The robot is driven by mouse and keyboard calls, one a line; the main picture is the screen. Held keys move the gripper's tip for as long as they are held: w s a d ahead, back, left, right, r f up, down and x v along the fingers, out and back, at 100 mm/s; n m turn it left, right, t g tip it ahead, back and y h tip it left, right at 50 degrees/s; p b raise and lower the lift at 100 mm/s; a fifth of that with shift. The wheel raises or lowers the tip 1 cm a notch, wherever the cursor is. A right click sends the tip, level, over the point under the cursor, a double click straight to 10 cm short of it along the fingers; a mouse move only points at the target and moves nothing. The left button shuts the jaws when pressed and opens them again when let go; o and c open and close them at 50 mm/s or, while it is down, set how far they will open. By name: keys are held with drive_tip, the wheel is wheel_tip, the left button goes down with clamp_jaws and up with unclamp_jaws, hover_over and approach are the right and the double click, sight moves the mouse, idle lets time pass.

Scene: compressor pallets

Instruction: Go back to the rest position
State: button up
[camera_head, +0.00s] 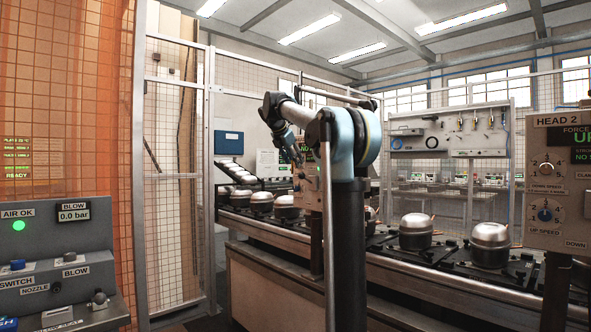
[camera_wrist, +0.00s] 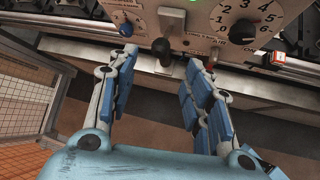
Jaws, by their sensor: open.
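My gripper (camera_wrist: 160,62) is open in the wrist view, its two blue-padded fingers spread apart with nothing held between them. In the head view my gripper (camera_head: 298,156) points downward in front of the same panel (camera_head: 309,196), small and partly hidden by my arm.
A conveyor carries several metal compressor pots (camera_head: 415,232) behind my arm. A grey control box (camera_head: 45,262) stands at left and the HEAD 2 panel (camera_head: 558,190) at right. Mesh fencing (camera_head: 174,180) rises at left.

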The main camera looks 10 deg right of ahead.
drive_tip(key=shift+s+a+r, duration=0.15)
drive_tip(key=shift+r, duration=0.05)
idle(0.4)
drive_tip(key=s+d+f+m+g+y, duration=0.1)
drive_tip(key=s+d+f+m+g, duration=0.1)
drive_tip(key=s+f+m, duration=0.8)
drive_tip(key=s+d+f+m+g+y, duration=0.1)
drive_tip(key=s+d+f+m, duration=0.2)
drive_tip(key=s+f, duration=1.2)
drive_tip(key=s+a+f+m+g+y, duration=0.2)
drive_tip(key=s+f+m, duration=0.9)
drive_tip(key=s+f, duration=1.5)
drive_tip(key=shift+a+f+y, duration=0.45)
drive_tip(key=shift+f+y, duration=0.15)
drive_tip(key=shift+w+f, duration=0.2)
drive_tip(key=shift+w, duration=0.3)
